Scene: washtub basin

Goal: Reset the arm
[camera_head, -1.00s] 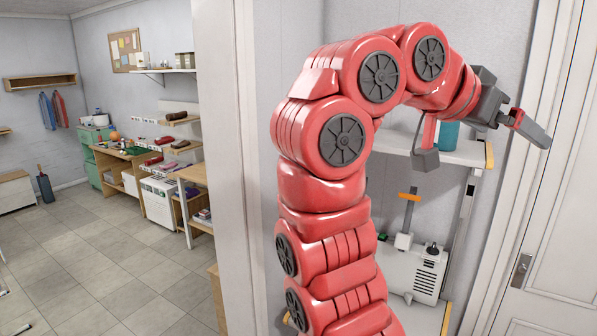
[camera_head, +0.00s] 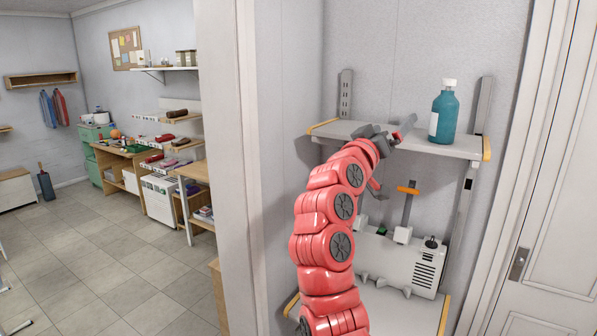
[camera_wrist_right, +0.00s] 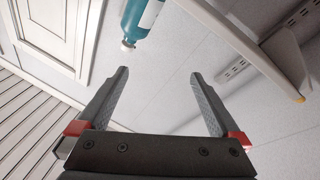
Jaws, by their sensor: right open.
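My right arm rises in red links in the head view. Its gripper (camera_head: 397,130) is at the front edge of the upper shelf, left of a teal bottle with a white cap (camera_head: 443,118). In the right wrist view the gripper (camera_wrist_right: 158,85) has its two grey fingers wide apart with nothing between them. The bottle (camera_wrist_right: 143,18) shows beyond the fingertips there, at the top. The bottle stands upright on the shelf, apart from the gripper. My left gripper is not in view.
The upper shelf (camera_head: 455,150) hangs on wall brackets. Below it a white machine (camera_head: 400,265) with an orange-topped lever stands on a lower shelf (camera_head: 395,312). A white door (camera_head: 560,190) is at the right. A wall edge (camera_head: 228,150) stands at the left, with open tiled floor beyond.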

